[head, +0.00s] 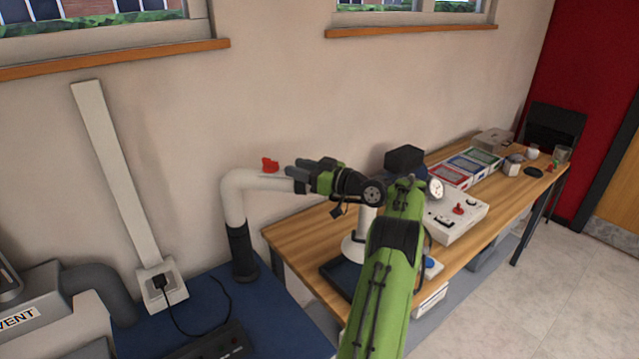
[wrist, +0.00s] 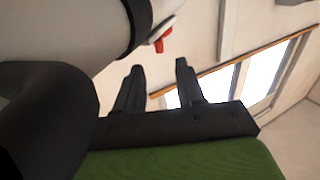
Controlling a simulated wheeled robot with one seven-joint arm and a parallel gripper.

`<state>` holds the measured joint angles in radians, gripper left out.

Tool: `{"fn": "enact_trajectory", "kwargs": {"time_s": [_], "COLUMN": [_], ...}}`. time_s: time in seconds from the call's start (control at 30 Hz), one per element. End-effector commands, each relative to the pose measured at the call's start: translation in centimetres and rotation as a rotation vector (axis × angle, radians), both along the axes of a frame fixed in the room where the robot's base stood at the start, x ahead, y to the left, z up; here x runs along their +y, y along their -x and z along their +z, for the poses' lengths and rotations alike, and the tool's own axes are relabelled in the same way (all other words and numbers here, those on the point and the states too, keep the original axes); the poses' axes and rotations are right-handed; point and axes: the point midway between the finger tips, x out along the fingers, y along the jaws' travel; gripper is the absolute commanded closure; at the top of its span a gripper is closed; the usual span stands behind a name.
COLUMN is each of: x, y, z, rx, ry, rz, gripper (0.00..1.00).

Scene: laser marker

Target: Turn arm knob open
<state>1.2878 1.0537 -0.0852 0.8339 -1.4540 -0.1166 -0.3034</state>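A red knob (head: 270,165) sits on the white bent pipe arm (head: 262,182) left of centre in the head view. In the wrist view the red knob (wrist: 160,42) shows at the upper middle, on a pale fitting beside a dark band of the pipe. My gripper (head: 291,171) is just to the right of the knob in the head view, its fingers towards the left. In the wrist view my gripper (wrist: 160,67) is open, its two dark fingers apart with nothing between them. The knob appears beyond the fingertips, and I see no contact.
The wooden bench (head: 310,238) stands to the right, with a white control box (head: 460,215) with a red knob and several coloured boxes. A blue surface (head: 210,305) lies below the pipe. The wall (head: 290,90) is close behind the pipe.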

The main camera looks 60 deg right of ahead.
Motion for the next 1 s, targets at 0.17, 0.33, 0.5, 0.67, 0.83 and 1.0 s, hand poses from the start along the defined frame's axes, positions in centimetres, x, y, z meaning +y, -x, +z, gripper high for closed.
{"fn": "enact_trajectory", "kwargs": {"time_s": [0.17,0.33,0.5,0.67,0.83,1.0], "x": [-0.6,-0.7,-0.7,-0.7,4.0,17.2], "y": [4.7,7.2,7.7,7.6,2.4,-4.6], "z": [-0.5,-0.2,-0.1,-0.1,1.3,2.7], "rx": [-0.002,-0.001,0.000,0.001,0.120,0.422], "ry": [-0.003,0.000,0.001,0.001,-0.002,0.011], "rz": [-0.005,-0.001,0.002,0.002,0.061,0.131], "gripper": [0.62,0.62,0.62,0.57,0.31,0.21]}}
